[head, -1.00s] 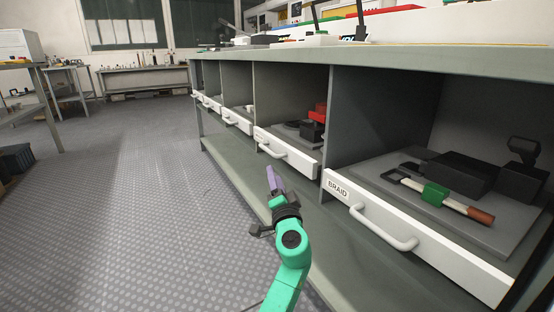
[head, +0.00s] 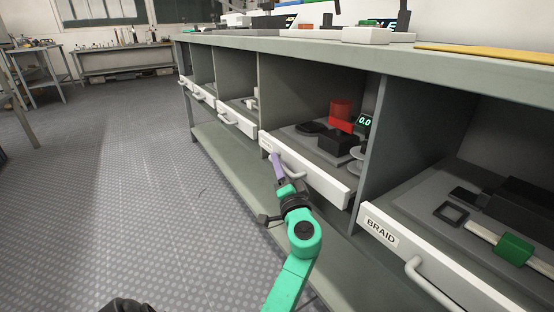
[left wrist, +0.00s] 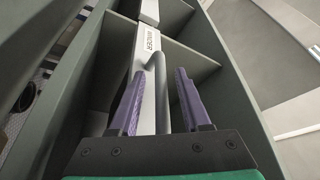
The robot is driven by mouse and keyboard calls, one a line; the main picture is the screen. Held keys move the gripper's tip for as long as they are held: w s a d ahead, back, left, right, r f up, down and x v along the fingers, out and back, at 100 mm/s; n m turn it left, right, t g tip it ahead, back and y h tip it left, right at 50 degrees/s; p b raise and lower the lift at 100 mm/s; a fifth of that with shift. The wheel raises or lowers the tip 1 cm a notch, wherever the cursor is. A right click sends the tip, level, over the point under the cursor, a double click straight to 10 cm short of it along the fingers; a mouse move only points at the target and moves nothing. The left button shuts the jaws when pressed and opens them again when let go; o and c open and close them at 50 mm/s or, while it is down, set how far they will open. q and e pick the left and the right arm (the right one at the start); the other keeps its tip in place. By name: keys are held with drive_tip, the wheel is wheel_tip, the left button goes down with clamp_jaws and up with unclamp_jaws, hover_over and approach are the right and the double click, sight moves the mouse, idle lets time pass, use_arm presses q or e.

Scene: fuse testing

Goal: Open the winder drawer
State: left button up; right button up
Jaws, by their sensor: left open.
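The winder drawer (head: 318,180) has a white front and sits in the grey cabinet, its front roughly in line with the other drawer fronts. Its label reads WINDER (left wrist: 150,45) in the left wrist view. Its grey bar handle (left wrist: 161,95) stands between the two purple fingers of my left gripper (left wrist: 160,75). The fingers are open, with a visible gap on each side of the handle. In the head view my left gripper (head: 278,165) is at the drawer front and hides part of the handle (head: 293,173). My right gripper is not in view.
The BRAID drawer (head: 440,262) is to the right, holding a green-banded rod (head: 513,249). The winder drawer holds a red part (head: 340,114) and a small display (head: 365,121). More drawers (head: 236,119) run off to the left. The floor (head: 130,190) left of the cabinet is clear.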

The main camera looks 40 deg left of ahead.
use_arm(q)
drive_tip(key=shift+c, duration=0.4)
clamp_jaws()
drive_tip(key=shift+r, duration=0.1)
idle(0.9)
